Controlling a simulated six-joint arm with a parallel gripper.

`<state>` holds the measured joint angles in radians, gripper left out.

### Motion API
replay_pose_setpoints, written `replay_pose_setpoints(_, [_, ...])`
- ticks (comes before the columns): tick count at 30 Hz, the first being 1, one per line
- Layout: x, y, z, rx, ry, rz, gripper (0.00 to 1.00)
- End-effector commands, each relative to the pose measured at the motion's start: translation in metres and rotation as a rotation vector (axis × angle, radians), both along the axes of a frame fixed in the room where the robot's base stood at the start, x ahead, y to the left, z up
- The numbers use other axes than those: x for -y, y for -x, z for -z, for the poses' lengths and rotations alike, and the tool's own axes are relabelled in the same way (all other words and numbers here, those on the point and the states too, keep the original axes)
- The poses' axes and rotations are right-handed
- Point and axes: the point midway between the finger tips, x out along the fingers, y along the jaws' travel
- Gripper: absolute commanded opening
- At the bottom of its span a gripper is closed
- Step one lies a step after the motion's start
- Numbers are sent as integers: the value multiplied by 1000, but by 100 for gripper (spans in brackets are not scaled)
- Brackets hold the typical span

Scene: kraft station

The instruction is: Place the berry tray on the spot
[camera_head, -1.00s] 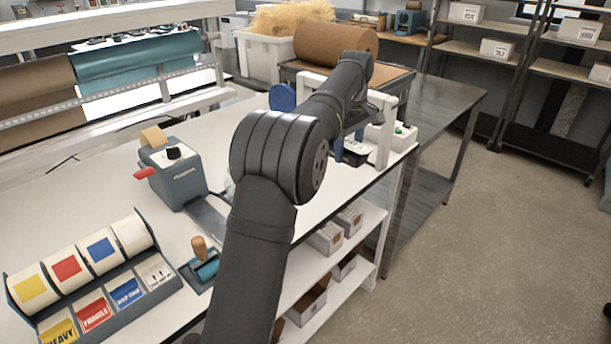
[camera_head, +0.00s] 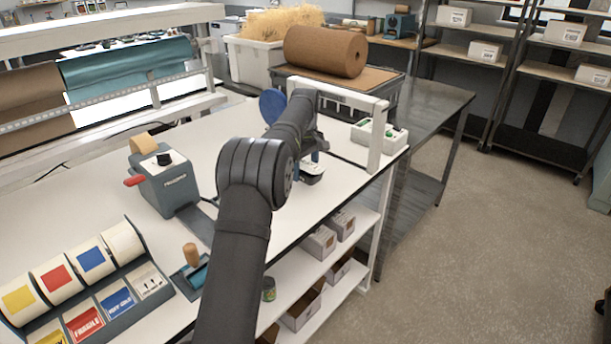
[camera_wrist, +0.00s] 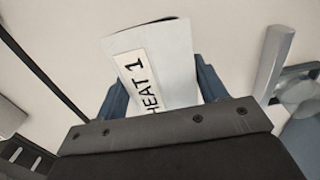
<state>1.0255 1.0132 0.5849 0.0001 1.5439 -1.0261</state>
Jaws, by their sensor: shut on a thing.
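My gripper (camera_head: 312,158) is low over the white bench, left of the white frame's near leg. A small white-topped thing with a dark lower part (camera_head: 312,175) is at its fingers. In the wrist view the two blue fingers (camera_wrist: 162,92) are shut on a white flat-faced piece (camera_wrist: 178,42) with a label whose visible part reads "HEAT 1". I cannot tell for sure that this piece is the berry tray, as no berries show. I cannot make out a marked spot in either view.
A white frame (camera_head: 377,140) and a box with green buttons (camera_head: 392,132) stand at the bench's right edge. A blue disc (camera_head: 272,105) is behind my arm. A grey-blue dispenser (camera_head: 168,185) and label rolls (camera_head: 88,262) stand left. The bench between is mostly clear.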

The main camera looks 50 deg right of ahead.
Motion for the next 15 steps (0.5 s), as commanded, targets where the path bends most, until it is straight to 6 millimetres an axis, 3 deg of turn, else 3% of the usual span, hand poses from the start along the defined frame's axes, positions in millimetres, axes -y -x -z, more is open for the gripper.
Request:
replay_pose_setpoints(6, [0, 1, 28, 0, -1, 0, 39])
replay_pose_setpoints(15, [0, 1, 31, 0, 0, 0, 39])
